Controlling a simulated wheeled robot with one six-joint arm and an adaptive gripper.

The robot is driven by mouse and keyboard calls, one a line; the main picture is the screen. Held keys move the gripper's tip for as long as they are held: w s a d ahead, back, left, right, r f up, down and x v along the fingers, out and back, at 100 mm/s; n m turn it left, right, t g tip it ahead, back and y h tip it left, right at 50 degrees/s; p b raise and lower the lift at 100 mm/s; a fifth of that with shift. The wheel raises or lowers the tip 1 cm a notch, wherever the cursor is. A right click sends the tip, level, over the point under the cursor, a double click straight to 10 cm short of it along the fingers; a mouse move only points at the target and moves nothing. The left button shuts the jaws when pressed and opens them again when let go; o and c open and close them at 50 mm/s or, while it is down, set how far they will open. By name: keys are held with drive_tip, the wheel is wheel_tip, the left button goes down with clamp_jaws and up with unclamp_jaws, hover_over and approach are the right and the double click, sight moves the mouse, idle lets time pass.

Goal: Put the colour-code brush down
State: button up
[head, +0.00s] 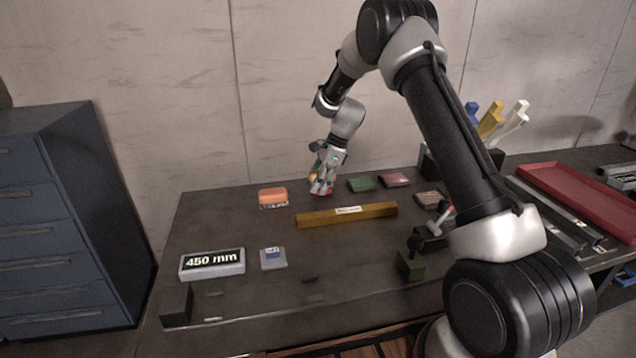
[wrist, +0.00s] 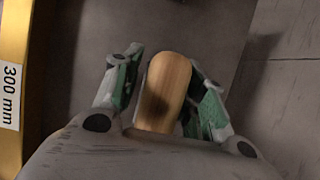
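My gripper (head: 322,188) is low over the back middle of the dark table, behind the yellow bar. In the wrist view its two green-padded fingers (wrist: 167,85) stand on either side of a rounded wooden piece (wrist: 168,85), which looks like the handle of the colour-code brush. The gripper looks closed around it. I cannot tell whether the brush touches the table.
A yellow bar (head: 375,211) lies in front of my gripper. An orange block (head: 272,194) lies to its left; green (head: 361,183) and red (head: 395,180) blocks lie to its right. A 450 mm label block (head: 212,264) stands at front left. A red tray (head: 590,196) is far right.

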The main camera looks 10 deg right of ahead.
idle(0.3)
drive_tip(key=v, duration=1.2)
drive_tip(key=shift+s+r, duration=0.1)
drive_tip(key=shift+r, duration=0.2)
drive_tip(key=s+d+r+n+t+h, duration=0.1)
drive_tip(key=s+d+r+n, duration=0.25)
drive_tip(key=s+r, duration=0.55)
drive_tip(key=s+d+r+n+t+h, duration=0.1)
drive_tip(key=s+d+r+n, duration=0.2)
drive_tip(key=s+r+n, duration=0.55)
drive_tip(key=s+d+f+n+t+h, duration=0.1)
drive_tip(key=s+d+n, duration=0.1)
drive_tip(key=s, duration=1)
drive_tip(key=s+d+f+n+t+h, duration=0.1)
drive_tip(key=s+d+f+n, duration=0.1)
drive_tip(key=s, duration=1.1)
drive_tip(key=shift+s+d+f+n+h, duration=0.15)
drive_tip(key=shift+d+n+h, duration=0.15)
drive_tip(key=shift+d+n, duration=0.5)
drive_tip(key=shift+a, duration=0.25)
